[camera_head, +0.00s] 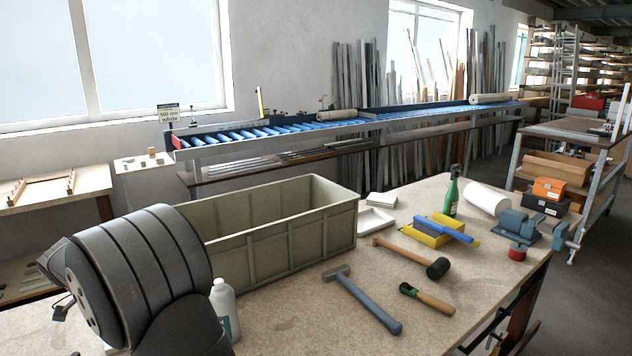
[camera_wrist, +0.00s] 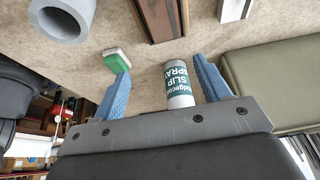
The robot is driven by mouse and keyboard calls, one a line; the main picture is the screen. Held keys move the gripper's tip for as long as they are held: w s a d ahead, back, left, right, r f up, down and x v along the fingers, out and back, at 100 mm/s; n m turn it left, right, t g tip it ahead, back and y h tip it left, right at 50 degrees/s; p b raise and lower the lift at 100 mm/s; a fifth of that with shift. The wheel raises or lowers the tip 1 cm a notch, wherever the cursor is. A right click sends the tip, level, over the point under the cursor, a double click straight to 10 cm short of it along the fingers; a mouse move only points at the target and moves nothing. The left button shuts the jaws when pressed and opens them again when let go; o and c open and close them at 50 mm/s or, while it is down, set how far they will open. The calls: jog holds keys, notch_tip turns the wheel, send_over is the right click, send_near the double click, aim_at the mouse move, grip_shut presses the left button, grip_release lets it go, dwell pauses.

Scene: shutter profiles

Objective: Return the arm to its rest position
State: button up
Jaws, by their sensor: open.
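My arm (camera_head: 140,280) fills the lower left of the head view; my gripper is not clearly seen there. In the wrist view my gripper (camera_wrist: 161,68) shows two blue fingers spread apart, with no object touching both. A white slip spray bottle (camera_wrist: 178,88) with a teal label appears in the gap between the fingers. Its lower part is hidden by the gripper body, and its depth relative to the fingers is unclear. In the head view a white bottle (camera_head: 223,308) stands on the bench right beside my arm, partly hidden by it.
An olive crate (camera_head: 282,235) stands behind the bottle; it also shows in the wrist view (camera_wrist: 275,85). A hammer (camera_head: 362,300), a mallet (camera_head: 410,257) and a green spray bottle (camera_head: 451,193) are on the bench (camera_head: 290,315).

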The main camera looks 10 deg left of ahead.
jog(key=w+d+f+n, duration=0.1)
jog(key=w+d, duration=0.6)
jog(key=d, duration=0.5)
jog(key=w+d+f+n, duration=0.1)
jog(key=w+d+f, duration=0.1)
jog(key=w+d, duration=0.5)
jog(key=w+d+f+n+t+y, duration=0.1)
jog(key=w+d, duration=0.5)
jog(key=d, duration=1.3)
jog(key=shift+w+f+n, duration=0.35)
jog(key=shift+w+n, duration=0.05)
jog(key=shift+n, duration=0.1)
jog(key=o, duration=0.7)
jog(key=s+a+r+n+g+y, duration=0.1)
jog(key=s+a+r+n, duration=0.2)
jog(key=s+a+n, duration=0.3)
jog(key=s+a+r+n+g, duration=0.2)
jog(key=s+a+r+n, duration=0.1)
jog(key=s+a, duration=0.55)
jog(key=s+a+r+n+g+y, duration=0.1)
jog(key=s+a+r+n, duration=0.35)
jog(key=s+a, duration=0.3)
jog(key=shift+n, duration=0.25)
jog(key=f, duration=1)
jog(key=shift+w+a+f, duration=0.1)
jog(key=shift+w+f, duration=0.15)
jog(key=shift+w, duration=0.1)
